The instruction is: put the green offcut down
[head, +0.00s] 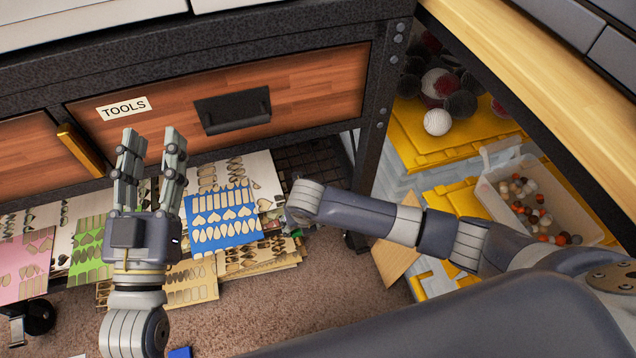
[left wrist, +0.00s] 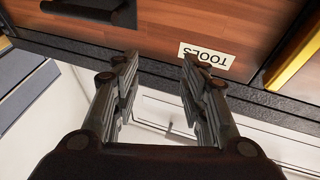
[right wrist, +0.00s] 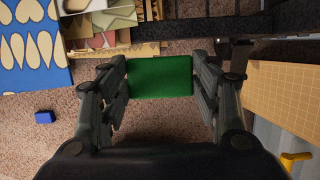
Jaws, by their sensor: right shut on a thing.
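The green offcut (right wrist: 160,77) is a small flat green rectangle in the right wrist view. My right gripper (right wrist: 159,72) is shut on it, with a finger at each side edge. Brown carpet shows beyond and around the offcut. In the head view the right arm reaches to the shelf's front edge, and its gripper and the offcut are hidden behind my wrist. My left gripper (head: 152,146) is open and empty, fingers up, in front of the drawer marked TOOLS (head: 300,95); it also shows open in the left wrist view (left wrist: 158,62).
Sheets with cut-outs lie low under the drawers, among them a blue one (head: 222,222), a green one (head: 92,245) and a pink one (head: 24,262). A small blue piece (right wrist: 45,117) lies on the carpet (head: 250,295). Yellow boxes and a clear bin (head: 483,200) of balls stand right.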

